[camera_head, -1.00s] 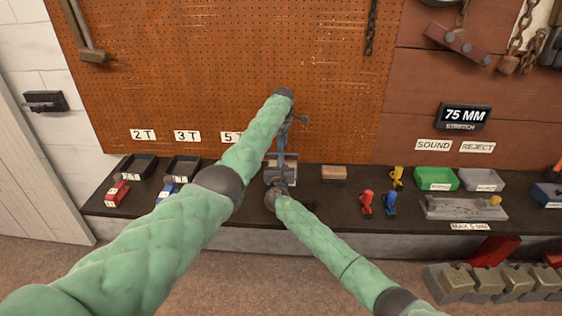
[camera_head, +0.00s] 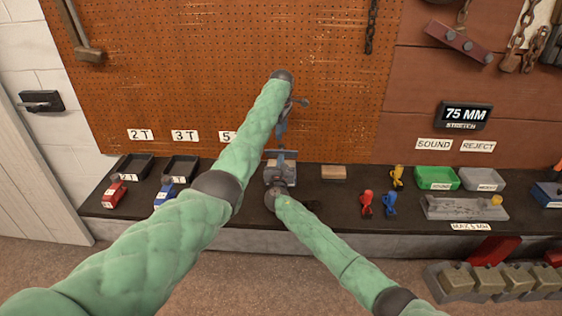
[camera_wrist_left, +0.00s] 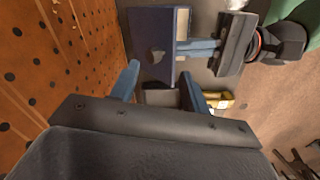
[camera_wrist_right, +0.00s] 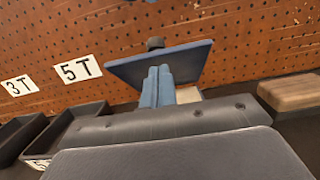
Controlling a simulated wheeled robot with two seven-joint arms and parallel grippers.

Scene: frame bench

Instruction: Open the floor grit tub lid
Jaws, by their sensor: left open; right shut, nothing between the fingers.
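The grit tub's blue lid (camera_head: 290,155) is tilted up steeply on the bench below the pegboard. My right gripper (camera_head: 279,166) is shut and empty. In the right wrist view, its closed fingers (camera_wrist_right: 160,78) reach up against the lid's near face (camera_wrist_right: 195,60); exact contact is unclear. My left gripper (camera_head: 281,132) is open and empty, above the lid, with its fingers (camera_wrist_left: 160,85) pointing down. The tub body is mostly hidden by my right gripper.
A wooden block (camera_head: 333,173) lies to the right, then red (camera_head: 366,202) and blue (camera_head: 390,204) shackles. Dark trays (camera_head: 182,170) stand to the left. The pegboard (camera_head: 200,70) rises close behind. Weights (camera_head: 485,280) sit on the floor at lower right.

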